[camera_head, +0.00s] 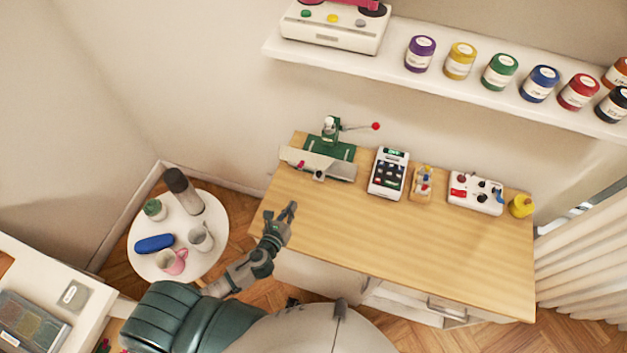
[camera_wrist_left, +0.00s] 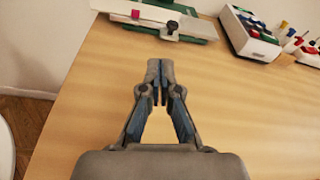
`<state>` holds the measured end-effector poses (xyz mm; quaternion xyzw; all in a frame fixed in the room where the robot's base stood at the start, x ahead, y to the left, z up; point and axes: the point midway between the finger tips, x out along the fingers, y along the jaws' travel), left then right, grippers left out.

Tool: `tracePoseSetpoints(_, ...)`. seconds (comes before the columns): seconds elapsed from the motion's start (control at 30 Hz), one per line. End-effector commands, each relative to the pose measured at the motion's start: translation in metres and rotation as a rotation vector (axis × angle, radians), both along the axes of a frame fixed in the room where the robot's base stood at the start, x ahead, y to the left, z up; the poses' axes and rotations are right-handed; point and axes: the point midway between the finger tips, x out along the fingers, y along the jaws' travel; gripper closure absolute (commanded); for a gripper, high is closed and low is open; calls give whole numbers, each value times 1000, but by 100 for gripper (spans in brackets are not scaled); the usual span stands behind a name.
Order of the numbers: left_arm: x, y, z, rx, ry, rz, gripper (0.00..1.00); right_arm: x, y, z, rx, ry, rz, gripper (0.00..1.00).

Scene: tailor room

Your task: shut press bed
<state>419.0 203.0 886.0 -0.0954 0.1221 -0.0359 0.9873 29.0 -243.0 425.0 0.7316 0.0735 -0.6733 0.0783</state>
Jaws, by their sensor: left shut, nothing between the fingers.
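A small green press (camera_head: 330,146) stands at the back left of the wooden table, with a lever ending in a red ball to its right. Its flat grey bed (camera_head: 335,172) sticks out in front, with a small pink piece and a dark knob on it. In the left wrist view the bed (camera_wrist_left: 190,22) lies at the top, beyond the fingertips. My left gripper (camera_head: 290,209) is over the table's left part, in front of the press and apart from it. Its fingertips (camera_wrist_left: 160,68) are together and empty. My right gripper is not in view.
A card-terminal-like device (camera_head: 388,174), a small rack (camera_head: 422,184), a white control box (camera_head: 475,193) and a yellow item (camera_head: 521,206) stand right of the press. The table (camera_head: 430,245) is clear in front. A shelf (camera_head: 395,73) with jars hangs above.

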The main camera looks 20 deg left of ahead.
Motion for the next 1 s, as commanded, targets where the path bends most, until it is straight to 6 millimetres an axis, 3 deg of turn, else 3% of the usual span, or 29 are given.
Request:
tracePoseSetpoints(0.1, 2, -8, -3, 166, -45, -105, 100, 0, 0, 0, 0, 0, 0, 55)
tracePoseSetpoints(0.27, 15, -12, -5, 200, -56, -125, 100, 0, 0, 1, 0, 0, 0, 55)
tracePoseSetpoints(0.7, 101, -27, -23, 193, -55, -121, 100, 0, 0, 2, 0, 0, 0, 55)
tracePoseSetpoints(1.0, 134, -33, -31, 193, -54, -121, 100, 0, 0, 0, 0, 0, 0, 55)
